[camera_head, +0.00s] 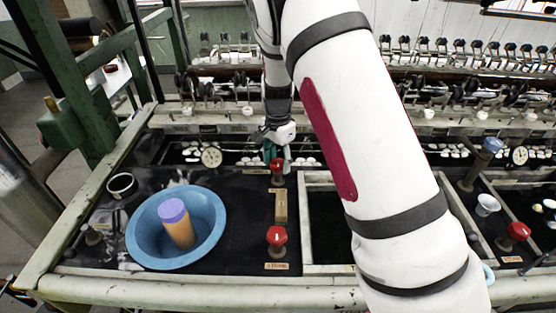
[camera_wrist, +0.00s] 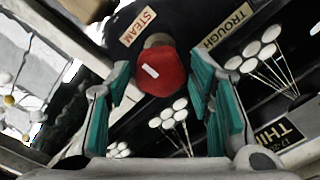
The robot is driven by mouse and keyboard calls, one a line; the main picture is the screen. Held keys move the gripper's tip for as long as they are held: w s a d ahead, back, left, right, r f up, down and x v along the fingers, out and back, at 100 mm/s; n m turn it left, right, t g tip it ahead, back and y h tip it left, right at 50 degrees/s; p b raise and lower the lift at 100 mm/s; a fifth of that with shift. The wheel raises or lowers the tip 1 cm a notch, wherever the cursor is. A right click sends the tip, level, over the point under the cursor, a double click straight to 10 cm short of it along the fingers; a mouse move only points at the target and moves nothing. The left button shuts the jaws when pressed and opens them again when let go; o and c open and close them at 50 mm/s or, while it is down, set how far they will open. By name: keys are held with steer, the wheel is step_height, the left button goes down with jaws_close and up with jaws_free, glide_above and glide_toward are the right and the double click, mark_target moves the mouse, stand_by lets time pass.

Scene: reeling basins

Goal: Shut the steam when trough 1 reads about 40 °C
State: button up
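A red valve knob (camera_head: 277,166) stands on the black bench top, and the red knob (camera_wrist: 162,73) also shows in the wrist view beside a "STEAM" label (camera_wrist: 137,27) and a "TROUGH" label (camera_wrist: 228,26). My gripper (camera_head: 275,152) is above this knob. In the wrist view the teal fingers (camera_wrist: 160,85) are spread on either side of the knob, with gaps visible. A round white dial (camera_head: 210,157) stands left of the knob; its reading is too small to tell. The long dark trough is behind, with white cocoons (camera_wrist: 173,113) in groups, partly hidden by my arm.
A second red knob (camera_head: 276,237) stands nearer the front edge. A blue basin (camera_head: 143,240) holding an orange, purple-topped cylinder (camera_head: 180,228) is at left, near a small cup (camera_head: 122,185). Another dial (camera_head: 519,155) and red knob (camera_head: 518,231) are at right. Reeling machinery lines the back.

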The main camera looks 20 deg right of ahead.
mark_target(278, 162)
steer(key=shift+r, duration=0.1)
step_height(278, 162, up, 12)
stand_by(0.7)
stand_by(1.1)
